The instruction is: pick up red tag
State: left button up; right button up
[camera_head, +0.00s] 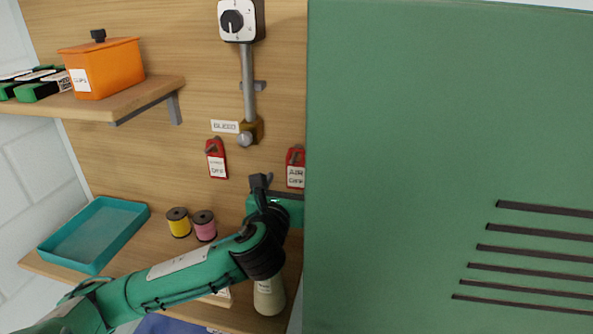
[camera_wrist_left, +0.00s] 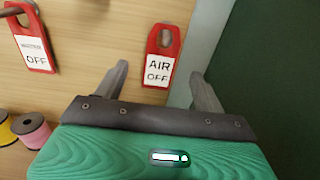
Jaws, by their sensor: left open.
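Two red tags hang on the wooden back board. The tag reading "AIR OFF" (camera_head: 296,168) hangs beside the green panel's edge; in the left wrist view this red tag (camera_wrist_left: 160,54) shows between and beyond my left fingers. The other red tag (camera_head: 216,159) hangs further left; it also shows in the left wrist view (camera_wrist_left: 33,42), its upper word too small to read. My left gripper (camera_wrist_left: 161,90) is open and empty, its fingers pointing towards the board just below the "AIR OFF" tag. In the head view my left gripper (camera_head: 276,192) is partly hidden by its own arm.
A large green panel (camera_head: 420,130) with dark slots fills the right side, close to my left gripper. Yellow (camera_head: 179,222) and pink (camera_head: 204,225) spools, a teal tray (camera_head: 90,236) and a beige bottle (camera_head: 269,296) are below. An orange box (camera_head: 106,68) stands on the shelf.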

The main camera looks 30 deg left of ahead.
aim_at(296, 167)
pick_arm(q)
jog(key=shift+p+x, duration=0.4)
jog(key=shift+x, duration=0.4)
jog(key=p+x, duration=0.2)
jog(key=x, duration=0.1)
jog(key=shift+w+r+p, duration=0.15)
jog(key=shift+w+p, duration=0.2)
jog(key=shift+w, duration=0.45)
jog(key=c, duration=1.1)
pick_arm(e)
jog(key=r, duration=0.2)
jog(key=s+r, duration=0.1)
jog(key=shift+s+a+r, duration=0.15)
jog(key=shift+r, duration=0.25)
pick_arm(q)
jog(key=shift+o, duration=0.2)
jog(key=shift+a, duration=0.1)
